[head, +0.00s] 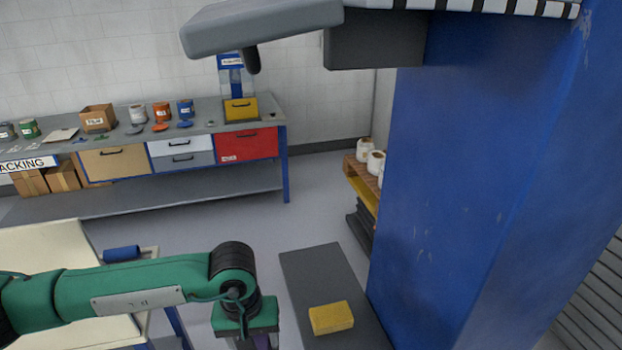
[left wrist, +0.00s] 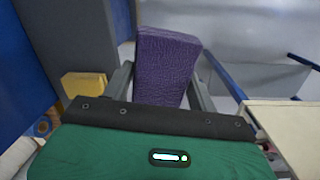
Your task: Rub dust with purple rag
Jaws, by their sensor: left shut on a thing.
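My left gripper (left wrist: 163,90) is shut on the purple rag (left wrist: 165,60), which stands up between its two fingers in the left wrist view. In the head view my green left arm comes in from the left, and a small bit of the purple rag (head: 262,342) shows at the bottom edge under the wrist. Most of the rag is hidden there. I cannot make out any dust in either view. My right gripper is not in view.
A blue machine column (head: 470,170) stands at the right, with a grey overhanging part (head: 262,25) above. A yellow block (head: 331,318) lies on a dark grey mat (head: 318,268). A workbench (head: 215,127) with cans and boxes runs along the back wall. Open floor lies between.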

